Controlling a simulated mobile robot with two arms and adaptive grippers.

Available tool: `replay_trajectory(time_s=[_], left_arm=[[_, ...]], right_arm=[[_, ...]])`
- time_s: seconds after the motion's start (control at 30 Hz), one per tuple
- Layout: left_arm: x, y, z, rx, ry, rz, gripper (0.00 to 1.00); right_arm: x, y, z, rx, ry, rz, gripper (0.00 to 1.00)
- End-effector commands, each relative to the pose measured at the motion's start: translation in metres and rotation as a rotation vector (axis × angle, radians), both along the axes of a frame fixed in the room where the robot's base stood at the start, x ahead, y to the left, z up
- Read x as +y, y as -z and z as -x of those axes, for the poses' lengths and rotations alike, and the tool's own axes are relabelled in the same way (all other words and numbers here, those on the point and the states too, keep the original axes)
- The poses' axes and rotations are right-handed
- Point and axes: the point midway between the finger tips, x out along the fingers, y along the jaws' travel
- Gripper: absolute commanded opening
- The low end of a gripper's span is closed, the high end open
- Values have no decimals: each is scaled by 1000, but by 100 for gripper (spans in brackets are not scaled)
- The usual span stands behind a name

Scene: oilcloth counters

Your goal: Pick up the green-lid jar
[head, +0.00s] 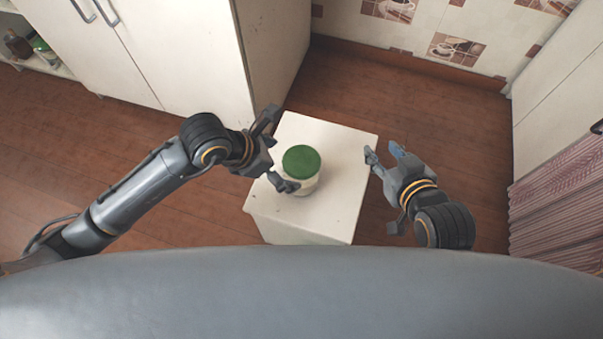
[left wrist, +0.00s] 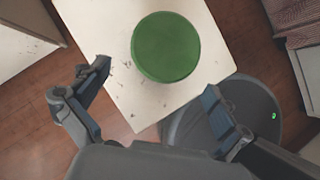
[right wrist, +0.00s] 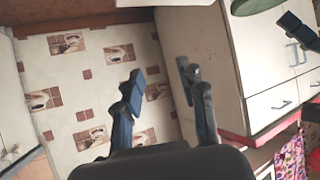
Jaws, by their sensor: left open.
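The green-lid jar (head: 302,163), with a pale body under a round green lid, stands upright on a small white stand (head: 318,220). My left gripper (head: 281,150) is open beside the jar's left side, and its lower finger overlaps the jar's front in the head view. In the left wrist view the green lid (left wrist: 166,47) lies just beyond the spread fingers (left wrist: 157,80). My right gripper (head: 383,153) is open and empty to the right of the stand. A green edge, likely the lid (right wrist: 254,5), shows in the right wrist view.
A white cabinet (head: 175,50) stands behind my left arm, with a shelf of bottles (head: 20,45) at far left. A tiled wall (head: 460,45) is behind. Striped cloth (head: 555,210) hangs at right. Wooden floor (head: 450,115) is clear around the stand.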

Motion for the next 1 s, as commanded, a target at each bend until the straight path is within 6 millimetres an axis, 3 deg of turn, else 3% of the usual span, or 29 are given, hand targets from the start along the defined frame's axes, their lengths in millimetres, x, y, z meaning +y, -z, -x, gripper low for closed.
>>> replay_trajectory(time_s=[0.1,0.43,0.6,0.8,1.0], left_arm=[[-9,16,-4,1,-1,3,100],[-18,31,-8,2,0,2,100],[-27,47,-12,2,0,3,100],[-37,63,-17,1,-1,4,100],[-41,68,-19,1,0,4,100]], right_arm=[[6,-14,-13,-103,-8,-25,40],[13,-38,-26,-241,-17,-57,40],[20,-67,-36,-408,-27,-98,40],[26,-101,-41,-588,-38,-144,40],[28,-114,-40,-651,-42,-160,40]])
